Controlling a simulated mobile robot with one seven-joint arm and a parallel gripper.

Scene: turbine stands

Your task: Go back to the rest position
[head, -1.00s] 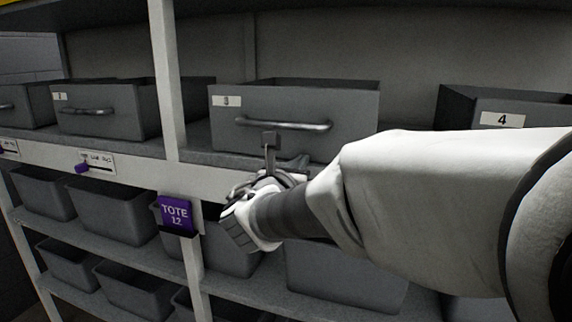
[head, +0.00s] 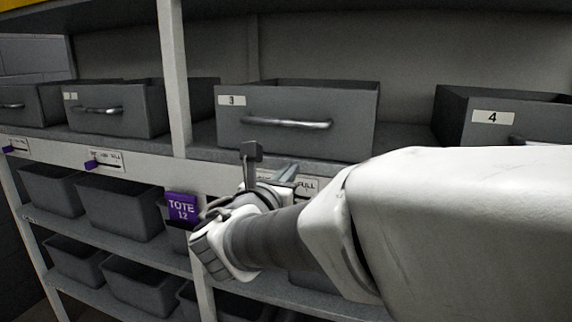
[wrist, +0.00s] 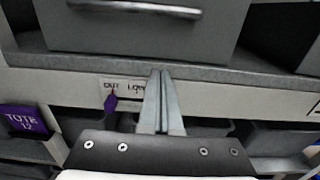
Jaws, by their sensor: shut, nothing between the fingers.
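My gripper (wrist: 160,102) shows in the wrist view with its two fingers together and nothing between them. It points at the front edge of the upper shelf, just right of a white label with a purple slider (wrist: 111,102). In the head view my gripper (head: 287,172) is partly hidden behind my own wrist. There it is in front of the shelf edge, below the drawer bin marked 3 (head: 297,108). The fingers look apart from the bin's handle (head: 288,123).
A bin marked 4 (head: 492,117) stands at right, with more bins (head: 108,100) at left. Grey totes (head: 120,208) fill the lower shelves. My forearm hides the lower right.

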